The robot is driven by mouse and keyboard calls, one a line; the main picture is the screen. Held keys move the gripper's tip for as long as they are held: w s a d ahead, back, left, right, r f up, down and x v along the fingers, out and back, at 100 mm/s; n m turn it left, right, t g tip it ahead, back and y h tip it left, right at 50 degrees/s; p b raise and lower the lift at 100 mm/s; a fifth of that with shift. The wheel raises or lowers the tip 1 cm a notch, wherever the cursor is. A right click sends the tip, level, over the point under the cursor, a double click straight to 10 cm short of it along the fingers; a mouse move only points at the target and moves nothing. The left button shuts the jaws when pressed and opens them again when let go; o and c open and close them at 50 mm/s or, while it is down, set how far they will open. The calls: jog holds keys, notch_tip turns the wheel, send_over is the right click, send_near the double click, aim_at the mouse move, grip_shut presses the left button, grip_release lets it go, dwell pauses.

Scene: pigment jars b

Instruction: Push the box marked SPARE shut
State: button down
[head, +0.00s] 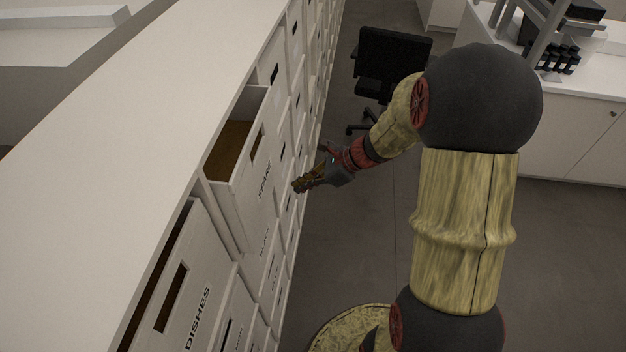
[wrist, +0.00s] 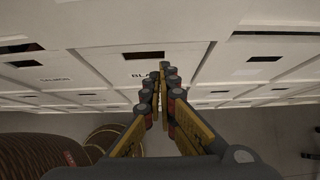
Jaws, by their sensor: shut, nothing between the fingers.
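The box marked SPARE (head: 250,185) is a white drawer-like box in the top row of the cabinet. It stands pulled out, and its brown inside shows over the front. Its front has a dark handle slot and the word SPARE. My gripper (head: 297,186) is shut and empty, in front of the cabinet just to the right of the SPARE front. It looks apart from the box, but I cannot tell the exact gap. In the wrist view my gripper's fingers (wrist: 163,72) point toward a white front with partly hidden lettering starting BLA.
The box marked DISHES (head: 180,290) is also partly out, nearer in the same row. Other closed white boxes fill the cabinet under a long white top (head: 110,130). A black chair (head: 390,60) stands in the aisle. The grey floor (head: 560,240) is open at the right.

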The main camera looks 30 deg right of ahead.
aim_at(271, 182)
jog(key=w+a, duration=0.1)
jog(key=a, duration=0.1)
jog(key=w+a+f, duration=0.1)
jog(key=w+a, duration=0.1)
jog(key=shift+a, duration=0.1)
dwell(0.3)
jog(key=w+a, duration=0.1)
jog(key=a, duration=0.1)
jog(key=w+a, duration=0.2)
jog(key=shift+a, duration=0.15)
dwell(0.3)
